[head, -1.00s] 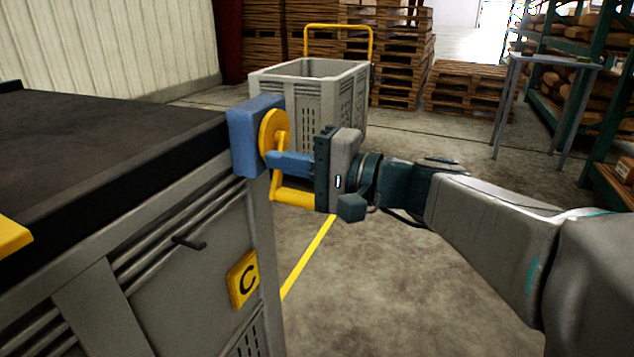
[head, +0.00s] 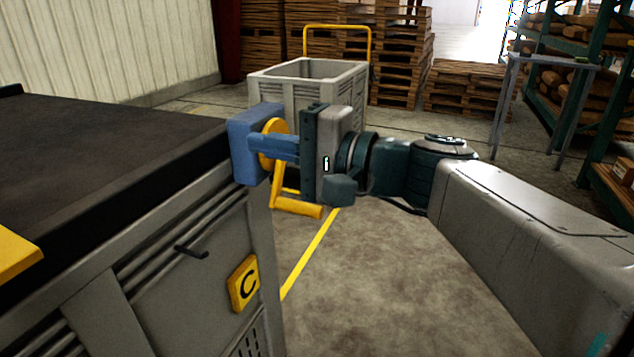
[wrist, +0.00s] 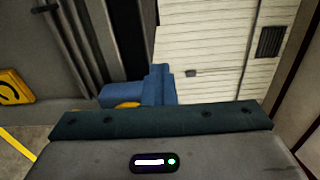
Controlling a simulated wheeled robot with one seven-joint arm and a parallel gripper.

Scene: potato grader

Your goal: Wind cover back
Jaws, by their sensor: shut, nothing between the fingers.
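A dark flat cover (head: 110,135) lies over the top of the grey bin (head: 200,270) at left. A blue housing (head: 240,150) sits at the bin's near right corner. It carries a yellow crank wheel (head: 270,128), whose arm hangs down to a yellow crank handle (head: 298,208) pointing right. My gripper (head: 270,147) is shut and empty, its blue fingers in front of the wheel and above the handle. They hide part of the wheel and arm. In the wrist view, blue shapes and a bit of the yellow wheel (wrist: 128,104) show beyond my gripper's palm.
An open grey crate (head: 330,72) stands behind the crank. Pallets, a small table (head: 548,62) and shelving are farther back. The floor at centre right is clear.

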